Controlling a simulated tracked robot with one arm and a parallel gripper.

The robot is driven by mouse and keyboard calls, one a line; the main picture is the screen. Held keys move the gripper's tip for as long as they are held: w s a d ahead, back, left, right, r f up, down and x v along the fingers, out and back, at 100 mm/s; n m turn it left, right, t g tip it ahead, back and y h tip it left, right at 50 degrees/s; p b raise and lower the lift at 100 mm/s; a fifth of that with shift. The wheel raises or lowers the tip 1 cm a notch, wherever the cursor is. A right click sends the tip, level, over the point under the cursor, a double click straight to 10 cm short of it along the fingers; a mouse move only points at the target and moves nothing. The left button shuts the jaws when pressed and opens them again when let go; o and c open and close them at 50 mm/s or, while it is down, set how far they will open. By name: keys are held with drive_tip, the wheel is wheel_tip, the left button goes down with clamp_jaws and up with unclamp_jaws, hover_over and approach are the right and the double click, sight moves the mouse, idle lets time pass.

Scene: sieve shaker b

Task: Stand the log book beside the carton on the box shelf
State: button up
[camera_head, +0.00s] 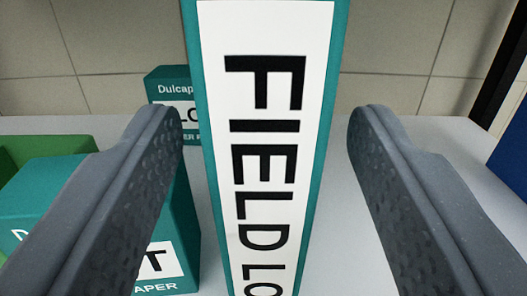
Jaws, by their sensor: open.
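The log book stands upright in the middle of the view, its teal spine with a white label (267,30) reading "FIELD LO…" toward me. Its top and bottom run out of the picture. My gripper (268,112) is open, one grey finger on each side of the spine. A gap shows on both sides, wider on the right, and neither finger visibly touches the book. Which thing is the carton, and whether this surface is the box shelf, I cannot tell.
A teal box (188,235) with a white label stands at lower left, partly behind my left finger. A smaller teal "Dulcap…" box (168,88) stands behind. A green thing (50,148) is at far left, a blue one (515,155) at far right. The pale surface right of the book is bare.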

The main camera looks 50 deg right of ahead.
drive_tip(key=b+v, duration=0.1)
drive_tip(key=v, duration=0.7)
drive_tip(key=shift+a+r, duration=0.1)
drive_tip(key=shift+r, duration=0.1)
drive_tip(key=w+a+r+n+t+y, duration=0.1)
drive_tip(key=a+r+n+t+y, duration=0.1)
drive_tip(key=a+r+y, duration=0.35)
drive_tip(key=w+a+r+n+t+y, duration=0.1)
drive_tip(key=a+r+n+t+y, duration=0.15)
drive_tip(key=r, duration=0.65)
drive_tip(key=w+a+r+n+t+y, duration=0.1)
drive_tip(key=a+r+t+y, duration=0.3)
drive_tip(key=r, duration=0.4)
drive_tip(key=s+d+r+n+g+y, duration=0.1)
drive_tip(key=s+r+n+g, duration=0.1)
drive_tip(key=s+r, duration=0.3)
drive_tip(key=s+r+n+g+y, duration=0.2)
drive_tip(key=s+r+n, duration=0.1)
drive_tip(key=s, duration=0.9)
drive_tip(key=shift+s+d+r+g, duration=0.35)
drive_tip(key=shift+s+r, duration=0.05)
drive_tip(key=shift+r, duration=0.5)
